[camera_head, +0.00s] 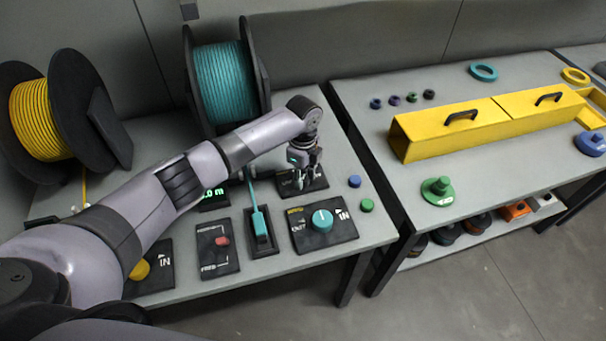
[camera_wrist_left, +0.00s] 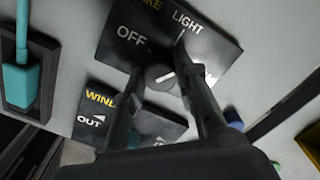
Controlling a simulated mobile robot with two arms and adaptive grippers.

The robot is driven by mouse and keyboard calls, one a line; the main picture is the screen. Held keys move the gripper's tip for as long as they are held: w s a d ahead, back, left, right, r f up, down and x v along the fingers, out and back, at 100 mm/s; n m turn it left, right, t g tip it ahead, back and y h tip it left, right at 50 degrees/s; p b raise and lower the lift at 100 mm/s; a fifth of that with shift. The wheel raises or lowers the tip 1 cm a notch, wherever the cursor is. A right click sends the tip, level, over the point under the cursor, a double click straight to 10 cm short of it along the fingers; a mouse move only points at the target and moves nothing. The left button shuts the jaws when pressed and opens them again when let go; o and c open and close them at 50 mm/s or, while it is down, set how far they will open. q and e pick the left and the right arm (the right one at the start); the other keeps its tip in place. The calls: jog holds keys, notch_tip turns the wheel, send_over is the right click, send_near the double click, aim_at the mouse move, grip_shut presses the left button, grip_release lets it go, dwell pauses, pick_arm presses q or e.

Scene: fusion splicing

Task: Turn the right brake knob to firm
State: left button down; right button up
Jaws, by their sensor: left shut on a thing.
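The right brake panel (camera_wrist_left: 118,45) is a black plate with the words OFF and LIGHT; a third label is mostly hidden behind a finger. Its dark round brake knob (camera_wrist_left: 160,76) shows a short white pointer line, slanted in the left wrist view. My left gripper (camera_wrist_left: 165,95) has a finger on each side of the knob and is shut on it. In the head view my left gripper (camera_head: 306,172) reaches down onto the same panel (camera_head: 318,184), and the knob is hidden there. My right gripper is not in view.
In front of the brake panel is a winding panel with a teal knob (camera_head: 322,219). A teal lever (camera_head: 260,226) stands to its left. A blue cap (camera_head: 354,181) and a green cap (camera_head: 367,205) lie to the right. A teal cable reel (camera_head: 224,84) stands behind.

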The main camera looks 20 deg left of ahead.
pick_arm(q)
jog(key=m, duration=0.5)
jog(key=shift+m, duration=0.4)
dwell(0.3)
jog(key=c, duration=1.2)
grip_release()
jog(key=shift+c, duration=0.2)
notch_tip(320, 180, up, 12)
